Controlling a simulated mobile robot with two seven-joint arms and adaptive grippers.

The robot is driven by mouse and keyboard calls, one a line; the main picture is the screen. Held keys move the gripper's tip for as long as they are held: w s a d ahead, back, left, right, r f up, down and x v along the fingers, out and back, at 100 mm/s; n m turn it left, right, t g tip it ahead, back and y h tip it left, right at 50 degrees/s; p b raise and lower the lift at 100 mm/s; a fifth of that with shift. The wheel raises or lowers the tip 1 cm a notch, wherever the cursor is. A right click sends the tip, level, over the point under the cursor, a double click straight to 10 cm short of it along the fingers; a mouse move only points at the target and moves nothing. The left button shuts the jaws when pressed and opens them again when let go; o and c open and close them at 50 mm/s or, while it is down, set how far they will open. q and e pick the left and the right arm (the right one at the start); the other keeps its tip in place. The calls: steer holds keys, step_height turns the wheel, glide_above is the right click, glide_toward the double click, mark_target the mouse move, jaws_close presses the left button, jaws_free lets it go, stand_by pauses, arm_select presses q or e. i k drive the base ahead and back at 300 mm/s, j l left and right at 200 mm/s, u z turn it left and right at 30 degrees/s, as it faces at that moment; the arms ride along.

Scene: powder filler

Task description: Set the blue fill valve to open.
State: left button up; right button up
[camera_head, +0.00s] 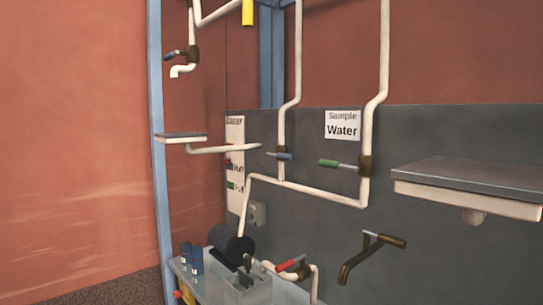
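A valve with a blue handle (285,156) sits on a thin vertical white pipe in the middle of the view. Its handle lies about level, across the pipe. I cannot tell from the picture which of the two is named the fill valve. Neither of my grippers is in view, and nothing touches either handle.
A green-handled valve (328,163) sits right of the middle, below a "Sample Water" sign (342,125). A red-handled valve (291,263) is low down by a grey bench with a black cylinder (232,243). A shelf (470,190) juts out at right; a brown tap (368,257) is below.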

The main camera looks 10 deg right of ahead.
mark_target(290, 157)
steer(key=i+j, duration=0.4)
steer(key=i+j+z, duration=0.1)
steer(key=i+j, duration=0.3)
steer(key=j, duration=0.15)
